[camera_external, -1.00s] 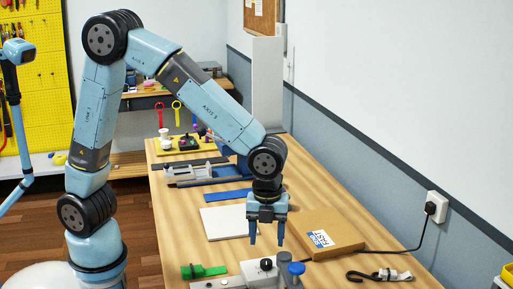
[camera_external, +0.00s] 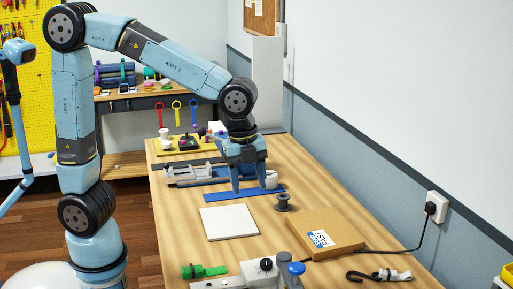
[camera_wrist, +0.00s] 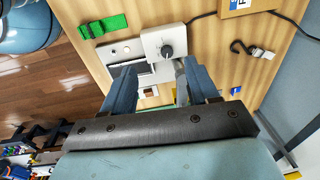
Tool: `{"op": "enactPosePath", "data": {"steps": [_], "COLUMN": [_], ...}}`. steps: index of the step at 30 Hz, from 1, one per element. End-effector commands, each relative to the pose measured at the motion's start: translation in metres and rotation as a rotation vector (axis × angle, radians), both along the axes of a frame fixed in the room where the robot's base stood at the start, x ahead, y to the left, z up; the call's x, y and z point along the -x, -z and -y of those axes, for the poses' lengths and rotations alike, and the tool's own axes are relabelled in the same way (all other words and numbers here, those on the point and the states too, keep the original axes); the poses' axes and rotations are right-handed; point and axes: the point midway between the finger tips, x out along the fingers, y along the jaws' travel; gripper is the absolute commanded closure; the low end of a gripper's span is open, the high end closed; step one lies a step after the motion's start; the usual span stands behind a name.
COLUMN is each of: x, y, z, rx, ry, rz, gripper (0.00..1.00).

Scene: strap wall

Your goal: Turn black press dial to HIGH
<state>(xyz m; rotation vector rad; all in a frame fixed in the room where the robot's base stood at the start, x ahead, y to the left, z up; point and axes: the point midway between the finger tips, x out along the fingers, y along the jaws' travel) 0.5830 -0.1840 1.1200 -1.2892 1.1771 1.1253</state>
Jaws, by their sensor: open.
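The black press dial (camera_external: 266,264) sits on the light grey press (camera_external: 250,275) at the near edge of the table. In the wrist view the dial (camera_wrist: 167,50) shows as a dark round knob on the pale press housing (camera_wrist: 152,38). Its setting and any HIGH mark are too small to read. My gripper (camera_external: 249,184) is open and empty, over the table beyond the press and apart from the dial. In the wrist view its two fingers (camera_wrist: 160,68) frame part of the press, with the dial just above their tips.
A green strap (camera_external: 204,271) lies left of the press. A black hook (camera_external: 365,276) is at right.

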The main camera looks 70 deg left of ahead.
Motion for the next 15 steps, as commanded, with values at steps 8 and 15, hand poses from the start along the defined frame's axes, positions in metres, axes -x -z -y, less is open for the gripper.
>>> {"op": "enactPosePath", "data": {"steps": [8, 15], "x": [0.019, 0.038], "y": [-0.02, -0.033], "z": [-0.035, -0.062], "rx": [0.039, 0.074], "ry": [-0.202, -0.375], "rz": [0.039, 0.07], "gripper": [0.41, 0.41]}}
